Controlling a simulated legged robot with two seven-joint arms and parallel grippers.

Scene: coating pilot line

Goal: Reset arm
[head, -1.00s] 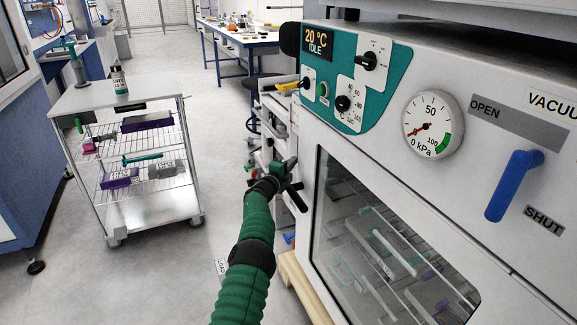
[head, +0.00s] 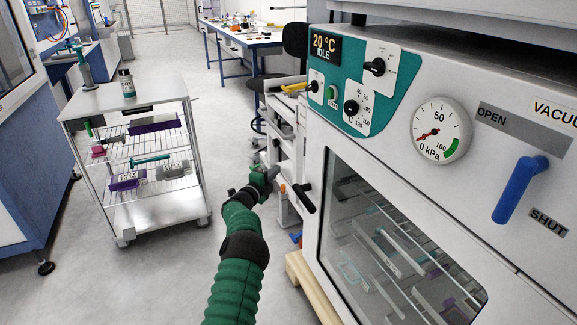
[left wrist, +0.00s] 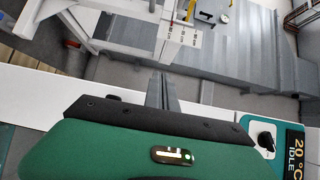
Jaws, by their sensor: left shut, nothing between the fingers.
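My left arm, in a green sleeve, comes up from the bottom of the head view. My left gripper (head: 270,174) is shut and empty, left of the vacuum oven's black door handle (head: 303,198) and apart from it in the picture. In the left wrist view its grey fingers (left wrist: 160,92) are together. The vacuum oven (head: 400,200) fills the right side; its door is closed, with trays behind the glass. Its display (head: 326,48) reads 20 °C IDLE. The blue lever (head: 520,190) hangs down between the OPEN and SHUT labels. My right gripper is not in view.
A steel cart (head: 135,160) with a bottle (head: 127,83) on top and several items on wire shelves stands at left. A white shelf unit stands beyond my gripper. A blue-framed bench (head: 250,40) is at the back.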

